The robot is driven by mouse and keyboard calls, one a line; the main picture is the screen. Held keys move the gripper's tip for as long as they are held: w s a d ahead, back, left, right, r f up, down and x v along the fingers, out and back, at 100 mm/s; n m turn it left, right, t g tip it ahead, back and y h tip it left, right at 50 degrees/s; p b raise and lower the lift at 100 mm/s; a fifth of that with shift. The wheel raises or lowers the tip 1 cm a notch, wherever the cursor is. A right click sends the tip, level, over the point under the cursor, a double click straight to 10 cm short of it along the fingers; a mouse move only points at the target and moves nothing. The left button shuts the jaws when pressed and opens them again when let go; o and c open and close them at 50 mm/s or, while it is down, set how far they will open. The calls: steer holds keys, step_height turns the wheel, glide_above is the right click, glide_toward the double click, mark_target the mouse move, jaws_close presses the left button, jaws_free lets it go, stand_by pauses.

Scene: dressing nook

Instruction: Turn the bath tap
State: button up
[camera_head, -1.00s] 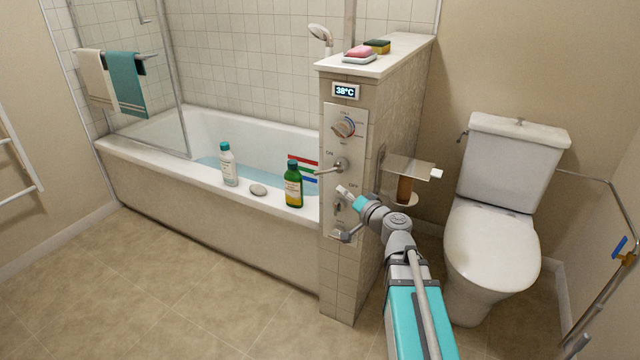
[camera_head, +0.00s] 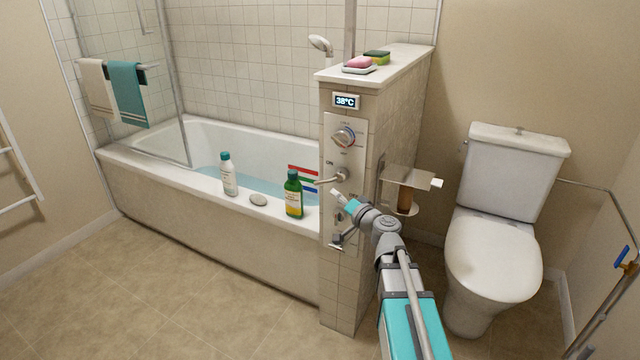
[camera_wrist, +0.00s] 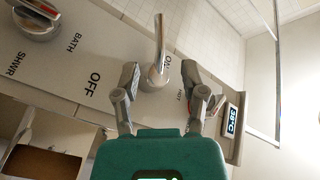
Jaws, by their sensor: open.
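The tiled end wall of the bath carries a steel control panel (camera_head: 345,155). Its middle tap, a chrome lever (camera_head: 342,174), points left over the tub. In the wrist view this lever (camera_wrist: 159,45) stands by the ON mark, ahead of and between my fingers, with OFF to its left. A lower chrome handle (camera_head: 337,243) also shows in the wrist view (camera_wrist: 38,20), near BATH and SHWR marks. My gripper (camera_head: 337,194) is just below the middle lever in the head view. In the wrist view my gripper (camera_wrist: 158,88) is open and empty. Contact with the lever cannot be told.
A temperature dial (camera_head: 344,136) and a 38°C display (camera_head: 346,101) are above the lever. A paper holder shelf (camera_head: 408,177) juts out at the right. The toilet (camera_head: 495,240) is further right.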

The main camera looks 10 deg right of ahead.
mark_target(320, 183)
steer(key=x, duration=1)
steer(key=shift+c, duration=0.2)
jaws_close()
